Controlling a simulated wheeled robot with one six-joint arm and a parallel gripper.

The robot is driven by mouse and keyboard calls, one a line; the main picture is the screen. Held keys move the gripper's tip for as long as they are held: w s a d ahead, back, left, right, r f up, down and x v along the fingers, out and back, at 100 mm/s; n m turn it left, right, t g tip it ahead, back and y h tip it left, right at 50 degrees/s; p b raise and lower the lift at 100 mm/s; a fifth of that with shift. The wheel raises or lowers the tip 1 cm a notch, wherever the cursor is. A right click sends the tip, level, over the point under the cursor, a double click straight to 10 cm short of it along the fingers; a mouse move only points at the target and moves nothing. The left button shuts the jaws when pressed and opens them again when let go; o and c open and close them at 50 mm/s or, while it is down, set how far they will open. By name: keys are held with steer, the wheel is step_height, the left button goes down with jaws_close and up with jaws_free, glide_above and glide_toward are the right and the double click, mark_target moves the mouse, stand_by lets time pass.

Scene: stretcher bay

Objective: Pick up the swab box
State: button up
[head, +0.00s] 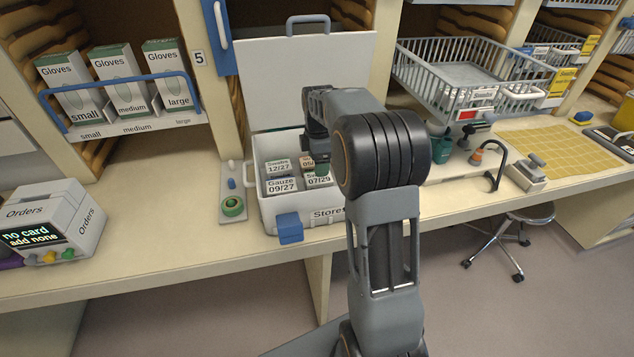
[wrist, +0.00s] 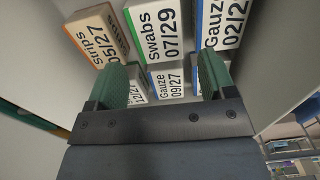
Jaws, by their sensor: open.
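The stores box (head: 318,222), white with its lid up, holds several small white cartons. A swab box marked 07/29 with a green edge (wrist: 156,30) lies ahead of my gripper (wrist: 163,58) in the wrist view; it also shows in the head view (head: 317,181). Another swab box, marked 12/27 (head: 277,165), is partly behind a finger in the wrist view (wrist: 138,92). My gripper is open, its green fingers apart over the cartons with nothing held. In the head view my arm hides part of the box.
Gauze cartons marked 09/27 (wrist: 170,82) and 02/2-something (wrist: 222,22), and a strips carton (wrist: 97,33), sit close around. The raised lid (head: 305,80) stands behind.

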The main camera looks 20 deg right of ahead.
mark_target(318, 183)
steer(key=shift+w+d+f+p, duration=0.1)
steer(key=shift+f+p, duration=0.4)
steer(key=shift+f, duration=3.2)
steer(key=shift+c, duration=0.4)
steer(key=c, duration=0.6)
